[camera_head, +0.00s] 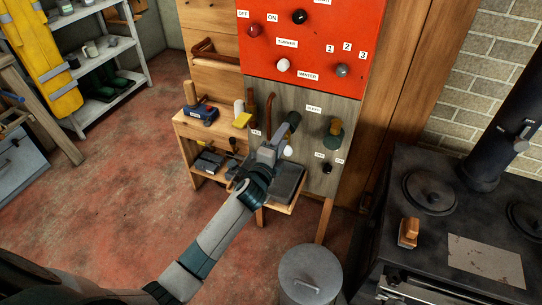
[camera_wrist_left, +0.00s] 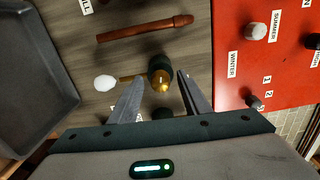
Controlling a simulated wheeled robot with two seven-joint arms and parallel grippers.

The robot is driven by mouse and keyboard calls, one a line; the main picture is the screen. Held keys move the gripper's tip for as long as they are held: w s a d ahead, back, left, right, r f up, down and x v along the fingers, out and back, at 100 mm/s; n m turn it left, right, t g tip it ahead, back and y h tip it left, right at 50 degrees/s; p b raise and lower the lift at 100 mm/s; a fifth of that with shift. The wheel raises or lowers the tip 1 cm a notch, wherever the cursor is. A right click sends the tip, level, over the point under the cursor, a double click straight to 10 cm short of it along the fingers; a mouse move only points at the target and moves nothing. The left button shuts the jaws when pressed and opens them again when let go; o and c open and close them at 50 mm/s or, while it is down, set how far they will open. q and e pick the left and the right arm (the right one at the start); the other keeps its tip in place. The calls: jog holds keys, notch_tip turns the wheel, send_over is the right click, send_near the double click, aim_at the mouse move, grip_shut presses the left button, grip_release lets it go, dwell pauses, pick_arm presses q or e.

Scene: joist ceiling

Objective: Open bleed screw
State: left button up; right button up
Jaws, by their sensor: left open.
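A grey panel (camera_head: 350,112) hangs below a red panel. My left gripper (camera_head: 277,146) is in front of its left part, near a dark green cylindrical fitting (camera_head: 293,121). In the left wrist view the fitting (camera_wrist_left: 157,64) has a pointed brass tip. A white round knob (camera_wrist_left: 105,82) on a thin brass stem stands out from its side. My left gripper (camera_wrist_left: 162,80) is open there, with the brass tip between the fingertips; contact cannot be told. A second green and copper fitting (camera_head: 334,131) is further right. Which fitting is the bleed screw is unclear. My right gripper is not in view.
The red panel (camera_head: 300,55) above carries several knobs. A copper-coloured pipe (camera_wrist_left: 145,27) runs beside the fitting. A wooden bench (camera_head: 195,130) with tools stands left, a metal bin (camera_head: 310,270) below, and a black stove (camera_head: 450,200) right. The floor (camera_head: 120,180) at left is clear.

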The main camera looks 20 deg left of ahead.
pick_arm(q)
jog(key=s+b, duration=0.2)
jog(key=s, duration=1.5)
jog(key=shift+a, duration=0.3)
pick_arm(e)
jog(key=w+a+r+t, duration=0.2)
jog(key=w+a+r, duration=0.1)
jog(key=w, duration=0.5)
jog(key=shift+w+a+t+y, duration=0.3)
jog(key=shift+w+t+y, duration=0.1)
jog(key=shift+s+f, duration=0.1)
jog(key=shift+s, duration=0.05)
pick_arm(q)
jog(key=shift+f, duration=0.1)
